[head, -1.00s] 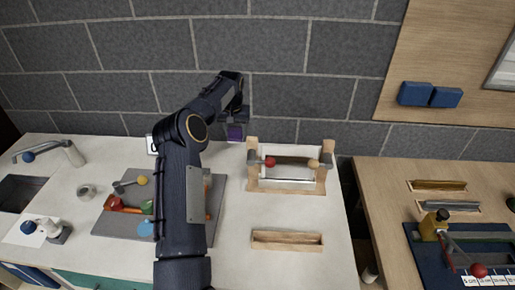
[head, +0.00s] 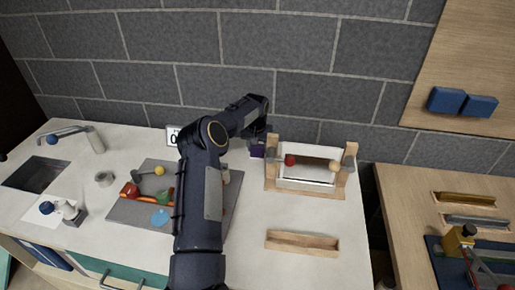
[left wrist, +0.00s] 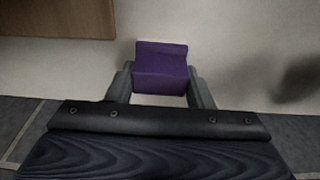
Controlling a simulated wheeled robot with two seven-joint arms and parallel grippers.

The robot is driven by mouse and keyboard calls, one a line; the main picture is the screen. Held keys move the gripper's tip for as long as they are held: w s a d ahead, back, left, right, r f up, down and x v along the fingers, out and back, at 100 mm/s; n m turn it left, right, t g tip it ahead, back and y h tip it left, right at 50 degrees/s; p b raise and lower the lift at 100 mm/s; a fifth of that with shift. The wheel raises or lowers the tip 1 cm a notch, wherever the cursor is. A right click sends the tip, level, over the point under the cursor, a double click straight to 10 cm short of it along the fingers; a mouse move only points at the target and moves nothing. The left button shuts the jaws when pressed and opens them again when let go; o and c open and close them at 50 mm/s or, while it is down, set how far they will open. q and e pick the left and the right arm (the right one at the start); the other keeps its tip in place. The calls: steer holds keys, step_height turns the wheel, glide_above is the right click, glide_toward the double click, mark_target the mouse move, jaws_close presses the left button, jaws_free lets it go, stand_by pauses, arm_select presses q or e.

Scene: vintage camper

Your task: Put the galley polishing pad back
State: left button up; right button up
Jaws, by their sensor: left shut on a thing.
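The purple polishing pad (head: 257,150) is held by my left gripper (head: 261,139), low over the back of the white counter, just left of the wooden frame with rollers. In the left wrist view the pad (left wrist: 161,62) sits between the two grey fingers, which are shut on its sides. I cannot tell whether the pad touches the counter. My right gripper is not in view.
The wooden roller frame (head: 271,182) stands close right of the pad. An open wooden tray (head: 302,245) lies in front of it. A grey mat (head: 130,211) with several coloured items lies left of my arm. Bare counter shows around the tray.

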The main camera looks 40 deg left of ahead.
arm_select(q)
steer(key=shift+f, duration=0.15)
steer(key=o, duration=1)
steer(key=shift+o, duration=0.2)
